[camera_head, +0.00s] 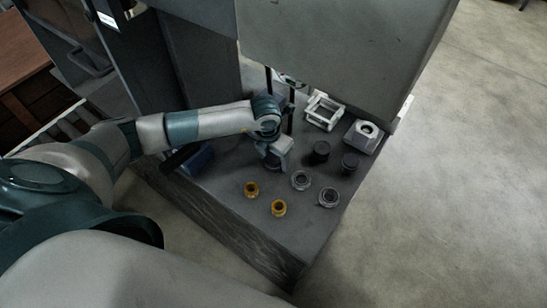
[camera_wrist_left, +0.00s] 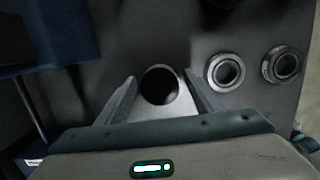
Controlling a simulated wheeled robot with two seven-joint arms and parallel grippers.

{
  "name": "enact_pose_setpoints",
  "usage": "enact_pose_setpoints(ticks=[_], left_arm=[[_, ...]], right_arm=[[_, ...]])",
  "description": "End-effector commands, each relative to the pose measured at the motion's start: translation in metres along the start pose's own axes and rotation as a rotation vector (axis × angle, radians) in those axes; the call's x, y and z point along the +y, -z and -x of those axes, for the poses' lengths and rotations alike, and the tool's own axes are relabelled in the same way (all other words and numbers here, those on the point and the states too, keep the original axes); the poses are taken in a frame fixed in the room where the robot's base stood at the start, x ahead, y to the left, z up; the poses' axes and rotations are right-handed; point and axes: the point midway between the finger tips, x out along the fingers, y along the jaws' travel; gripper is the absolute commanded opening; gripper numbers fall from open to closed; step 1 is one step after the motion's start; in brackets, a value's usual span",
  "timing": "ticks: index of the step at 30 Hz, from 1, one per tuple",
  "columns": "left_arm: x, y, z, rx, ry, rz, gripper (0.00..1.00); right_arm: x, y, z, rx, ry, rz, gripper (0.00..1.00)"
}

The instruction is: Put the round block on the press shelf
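My left gripper (camera_head: 275,158) is low over the dark work top, among the small parts. In the left wrist view, a pale grey block (camera_wrist_left: 183,107) with a round dark hole fills the space between the two fingers (camera_wrist_left: 160,80), which appear to be shut on it. In the head view my gripper hides most of this block. A squarish grey block (camera_head: 361,140) with a ring-shaped top stands at the right back of the work top. I cannot clearly make out the press shelf. My right gripper is not in view.
Two brass rings (camera_head: 279,208), two steel rings (camera_head: 329,197) and two dark cylinders (camera_head: 349,163) stand near my left gripper. A white open frame (camera_head: 323,112) is behind them. A large grey housing (camera_head: 340,45) overhangs the back. The front corner of the work top is clear.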

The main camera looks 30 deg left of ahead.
Motion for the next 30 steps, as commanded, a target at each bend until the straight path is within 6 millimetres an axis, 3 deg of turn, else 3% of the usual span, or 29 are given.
enact_pose_setpoints(ticks=[10, 14, 30], left_arm=[[0.000, -0.001, 0.004, 0.000, 0.000, 0.000, 0.61], [-0.001, -0.001, 0.013, -0.003, 0.002, 0.000, 0.61], [0.000, -0.001, 0.100, -0.004, 0.001, -0.001, 0.61]], right_arm=[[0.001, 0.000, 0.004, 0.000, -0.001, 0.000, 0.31], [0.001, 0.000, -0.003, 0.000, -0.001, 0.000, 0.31], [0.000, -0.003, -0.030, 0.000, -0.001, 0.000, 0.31]])
